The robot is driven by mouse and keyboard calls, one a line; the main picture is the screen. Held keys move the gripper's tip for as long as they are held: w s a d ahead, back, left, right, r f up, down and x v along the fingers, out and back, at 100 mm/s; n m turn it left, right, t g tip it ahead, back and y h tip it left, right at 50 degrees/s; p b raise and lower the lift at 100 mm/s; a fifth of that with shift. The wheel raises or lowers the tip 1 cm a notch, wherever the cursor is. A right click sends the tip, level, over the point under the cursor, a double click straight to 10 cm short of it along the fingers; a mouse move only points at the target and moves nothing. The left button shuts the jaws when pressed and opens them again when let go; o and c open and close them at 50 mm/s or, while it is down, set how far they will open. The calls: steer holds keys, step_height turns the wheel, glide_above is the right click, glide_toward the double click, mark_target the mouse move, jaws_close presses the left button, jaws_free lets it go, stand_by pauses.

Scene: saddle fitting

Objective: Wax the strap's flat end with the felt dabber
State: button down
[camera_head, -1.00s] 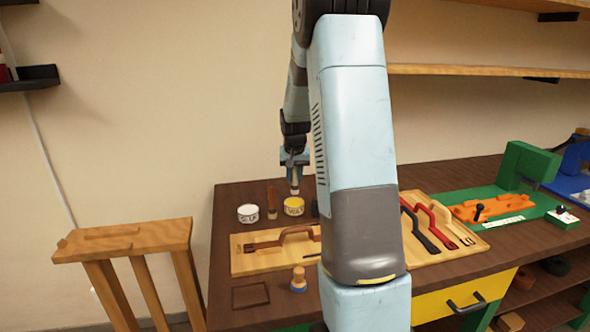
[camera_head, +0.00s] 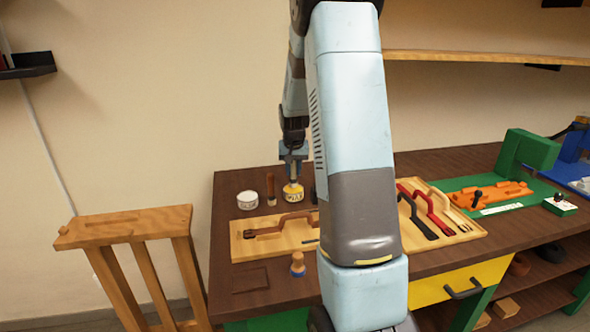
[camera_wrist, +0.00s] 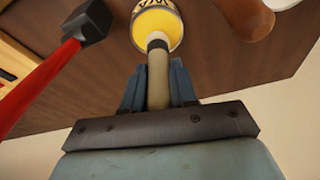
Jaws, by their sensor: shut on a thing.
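In the head view my gripper (camera_head: 293,172) is directly above the wax tin (camera_head: 293,196), pointing down. I cannot tell how deep the tip sits in the wax. A brown strap (camera_head: 284,226) with a raised loop lies on a light wooden board (camera_head: 240,255), its flat end toward the left. My arm hides the board's right end.
A white tin (camera_head: 247,201) and a wooden-handled tool (camera_head: 270,188) stand left of the wax tin. A red-handled hammer (camera_wrist: 42,88) shows in the wrist view.

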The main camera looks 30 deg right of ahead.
steer(key=shift+f, duration=0.45)
stand_by(1.6)
steer(key=shift+r, duration=0.1)
steer(key=shift+r, duration=3.45)
